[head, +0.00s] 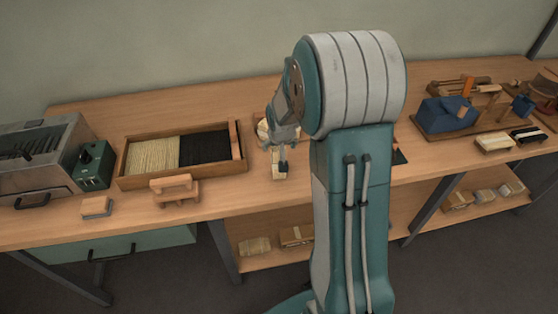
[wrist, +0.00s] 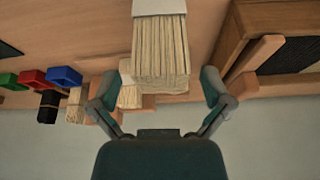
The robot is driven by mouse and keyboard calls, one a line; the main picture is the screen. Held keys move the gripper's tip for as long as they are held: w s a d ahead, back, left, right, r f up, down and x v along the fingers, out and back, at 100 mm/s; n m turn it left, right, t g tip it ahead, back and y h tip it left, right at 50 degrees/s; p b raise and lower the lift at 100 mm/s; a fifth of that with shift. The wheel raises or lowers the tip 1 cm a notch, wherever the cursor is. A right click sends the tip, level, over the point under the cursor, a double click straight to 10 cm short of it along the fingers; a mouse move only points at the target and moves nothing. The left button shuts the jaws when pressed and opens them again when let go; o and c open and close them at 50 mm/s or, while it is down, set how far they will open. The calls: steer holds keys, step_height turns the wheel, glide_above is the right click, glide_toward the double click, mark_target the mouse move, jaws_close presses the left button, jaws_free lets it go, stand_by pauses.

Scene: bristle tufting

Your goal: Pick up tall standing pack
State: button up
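The tall standing pack (wrist: 161,52), a bundle of pale bristles with a white band, stands at the top middle of the wrist view. In the head view, a pale pack (head: 279,172) shows on the bench just below my gripper (head: 283,150). In the wrist view my gripper (wrist: 160,84) is open, with one finger to each side of the pack's bristle end. Gaps show between the fingers and the pack. My arm hides part of the bench to the right.
A wooden tray (head: 125,172) of pale and black bristles lies left of the pack, with a wooden holder (head: 175,190) in front. A smaller pale pack (wrist: 130,96) is behind the tall one. Coloured bins (wrist: 64,76) are further off. A blue tool (head: 447,114) stands at right.

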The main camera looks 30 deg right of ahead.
steer(key=c, duration=1)
steer(key=shift+a, duration=0.15)
steer(key=shift+c, duration=0.6)
steer(key=shift+r, duration=0.1)
